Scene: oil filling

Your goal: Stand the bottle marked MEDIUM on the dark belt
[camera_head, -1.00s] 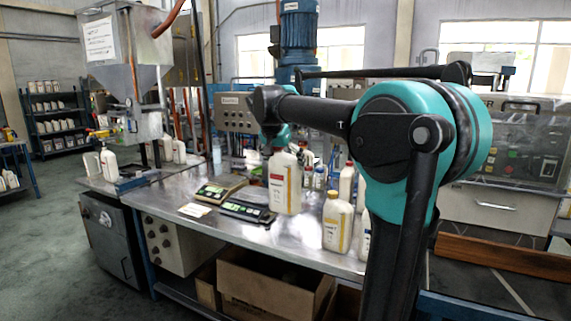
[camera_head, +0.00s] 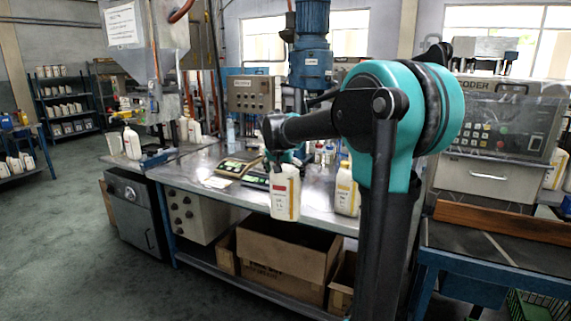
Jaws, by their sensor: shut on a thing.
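My gripper (camera_head: 284,160) is shut on a white bottle (camera_head: 285,196) with a red-topped yellow and white label. It holds the bottle upright by its top, in front of the steel table's front edge, above the cardboard boxes. The label's words are too small to read, so I cannot tell if it says MEDIUM. A second white bottle with a yellow label (camera_head: 346,190) stands on the table, right of the held one and beside my arm. The dark belt (camera_head: 470,255) lies at the right, beyond my arm, and part of it is hidden.
The steel table (camera_head: 225,190) carries scales (camera_head: 240,166). Cardboard boxes (camera_head: 285,258) sit on its lower shelf. A brown wooden board (camera_head: 500,223) runs along the belt, before a machine with a control panel (camera_head: 507,130). Open floor lies at the left.

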